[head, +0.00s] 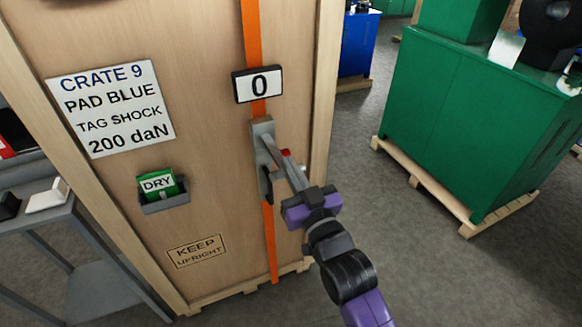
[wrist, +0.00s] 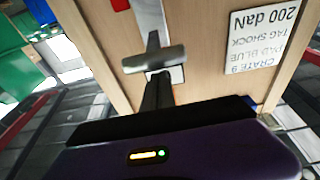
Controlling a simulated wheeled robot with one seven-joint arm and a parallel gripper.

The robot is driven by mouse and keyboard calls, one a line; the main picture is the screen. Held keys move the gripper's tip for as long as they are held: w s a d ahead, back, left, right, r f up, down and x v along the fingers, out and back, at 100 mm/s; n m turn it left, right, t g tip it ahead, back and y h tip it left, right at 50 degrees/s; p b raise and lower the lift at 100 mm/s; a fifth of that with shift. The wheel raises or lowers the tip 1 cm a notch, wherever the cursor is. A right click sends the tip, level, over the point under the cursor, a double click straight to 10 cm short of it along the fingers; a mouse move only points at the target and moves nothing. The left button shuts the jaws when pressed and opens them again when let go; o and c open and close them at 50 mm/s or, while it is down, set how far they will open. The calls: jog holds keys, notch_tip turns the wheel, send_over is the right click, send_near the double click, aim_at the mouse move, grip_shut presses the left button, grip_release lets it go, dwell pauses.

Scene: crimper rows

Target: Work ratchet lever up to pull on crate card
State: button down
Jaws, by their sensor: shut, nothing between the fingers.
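The crate card (head: 110,107) is white and reads CRATE 9, PAD BLUE, TAG SHOCK, 200 daN. It also shows upside down in the wrist view (wrist: 261,38). A grey ratchet (head: 262,130) sits on the orange strap (head: 269,240) on the crate's front. Its grey lever (head: 277,153) juts outward and down to the right, towards my gripper. The display (head: 258,84) above reads 0. My gripper (head: 301,186) is shut and empty at the lever's outer end. In the wrist view a grey crossbar (wrist: 153,60) lies just beyond my fingertips (wrist: 158,82); contact is unclear.
The crate (head: 215,150) stands upright. A holder (head: 165,202) with a green DRY card is on its front. A grey table (head: 50,235) stands at left. A green cabinet (head: 470,120) on a pallet stands at right, with clear floor (head: 350,150) between.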

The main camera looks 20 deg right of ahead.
jog(key=shift+s+f, duration=0.1)
jog(key=shift+f, duration=0.3)
